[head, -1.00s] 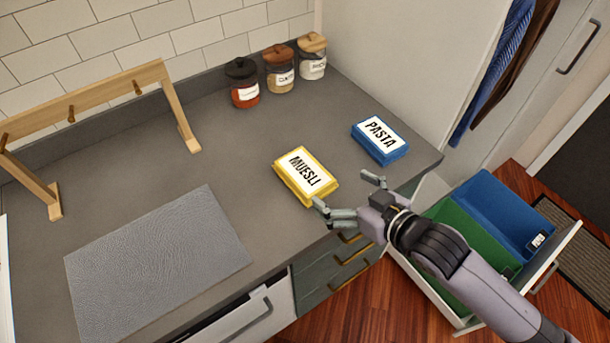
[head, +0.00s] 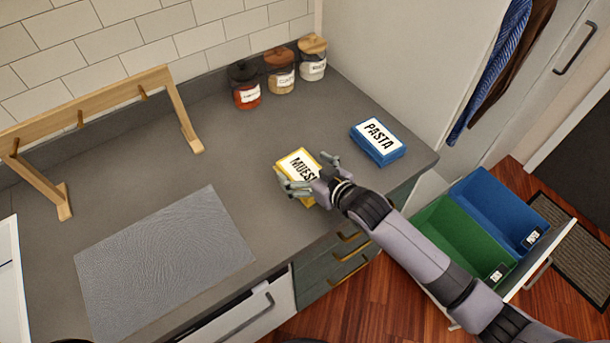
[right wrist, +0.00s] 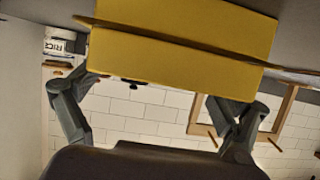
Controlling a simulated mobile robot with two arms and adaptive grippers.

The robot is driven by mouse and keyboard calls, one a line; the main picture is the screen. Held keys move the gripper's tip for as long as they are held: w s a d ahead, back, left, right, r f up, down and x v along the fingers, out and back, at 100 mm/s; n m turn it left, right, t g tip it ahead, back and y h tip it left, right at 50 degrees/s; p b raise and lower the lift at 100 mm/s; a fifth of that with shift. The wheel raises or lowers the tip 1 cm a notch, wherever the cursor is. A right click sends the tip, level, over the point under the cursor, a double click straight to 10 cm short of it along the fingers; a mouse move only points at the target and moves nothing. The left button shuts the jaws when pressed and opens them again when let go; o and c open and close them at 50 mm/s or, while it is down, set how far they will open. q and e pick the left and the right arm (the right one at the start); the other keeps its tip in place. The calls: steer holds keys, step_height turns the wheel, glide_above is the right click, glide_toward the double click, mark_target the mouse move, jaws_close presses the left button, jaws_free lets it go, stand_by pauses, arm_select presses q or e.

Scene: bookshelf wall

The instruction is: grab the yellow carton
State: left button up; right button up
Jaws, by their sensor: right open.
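The yellow carton (head: 299,164), labelled MUESLI, lies flat on the grey counter in the head view. My right gripper (head: 308,178) is at the carton's near end, its fingers open on either side of it. The gripper and wrist cover the carton's near right part. In the right wrist view the yellow carton (right wrist: 180,55) fills the top middle, and the open fingers of my right gripper (right wrist: 160,105) stand left and right of it. I cannot tell whether a finger touches it. My left gripper is not in view.
A blue PASTA carton (head: 378,142) lies to the right of the gripper. Several lidded jars (head: 280,75) stand at the back wall. A wooden rack (head: 90,115) and a grey mat (head: 165,260) are on the left. An open drawer holds green (head: 455,240) and blue (head: 500,210) bins.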

steer(key=shift+x, duration=1.15)
steer(key=shift+s, duration=0.1)
steer(key=shift+c, duration=0.3)
steer(key=c, duration=1.2)
